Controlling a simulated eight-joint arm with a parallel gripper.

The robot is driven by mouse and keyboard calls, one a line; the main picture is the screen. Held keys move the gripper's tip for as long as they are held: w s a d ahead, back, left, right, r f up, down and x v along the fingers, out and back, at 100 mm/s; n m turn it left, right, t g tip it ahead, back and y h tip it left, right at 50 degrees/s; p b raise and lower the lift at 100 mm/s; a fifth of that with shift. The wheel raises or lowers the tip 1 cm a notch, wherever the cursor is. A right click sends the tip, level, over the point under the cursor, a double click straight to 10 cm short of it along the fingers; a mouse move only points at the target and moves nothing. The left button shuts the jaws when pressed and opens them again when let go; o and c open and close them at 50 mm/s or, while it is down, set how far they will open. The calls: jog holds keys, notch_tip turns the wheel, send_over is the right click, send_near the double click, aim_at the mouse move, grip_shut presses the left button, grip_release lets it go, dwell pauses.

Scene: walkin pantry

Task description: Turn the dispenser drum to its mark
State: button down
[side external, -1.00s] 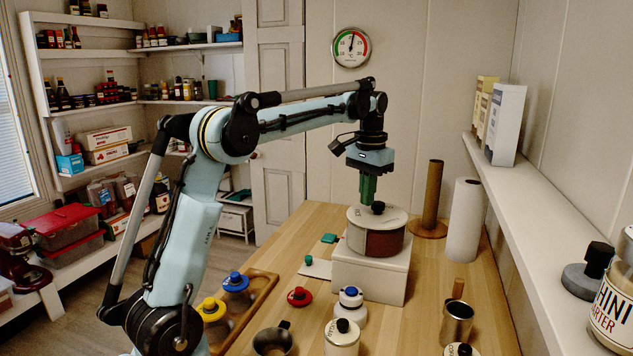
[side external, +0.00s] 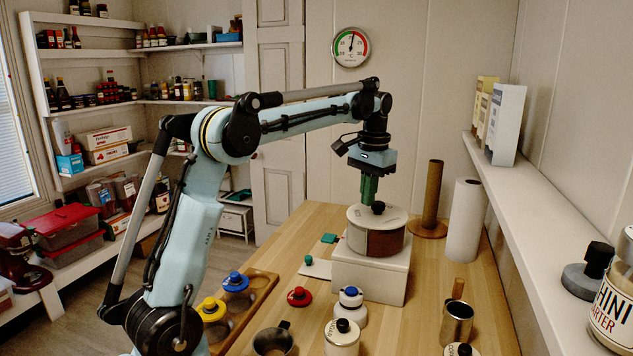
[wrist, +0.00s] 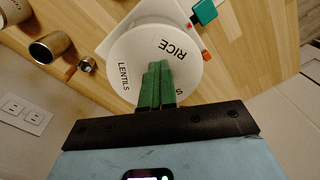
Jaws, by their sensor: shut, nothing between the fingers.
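The dispenser drum (side external: 374,240) is a round drum with a white top and a brown section on its side, standing on a white box (side external: 368,276). In the wrist view the drum's white top (wrist: 140,50) shows the words RICE and LENTILS, with another label partly hidden by my fingers. A small orange-red piece (wrist: 207,56) shows at the drum's edge. Contact cannot be told.
A brown roll holder (side external: 432,195) and a white paper roll (side external: 465,220) stand right of the drum. A teal block (side external: 329,239), a red-lidded item (side external: 300,296), a blue-topped jar (side external: 351,305) and a metal cup (side external: 456,322) stand around the box. A shelf edge runs along the right.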

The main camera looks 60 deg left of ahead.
jog(key=shift+w+d+f+h, duration=0.15)
jog(key=shift+d+f, duration=0.15)
jog(key=shift+d, duration=0.3)
jog(key=shift+w+d+f+h, duration=0.15)
jog(key=shift+d+f, duration=0.1)
jog(key=shift+d, duration=0.3)
jog(key=shift+s, duration=0.25)
notch_tip(320, 180, up, 6)
jog(key=shift+a, duration=0.2)
jog(key=shift+s, duration=0.1)
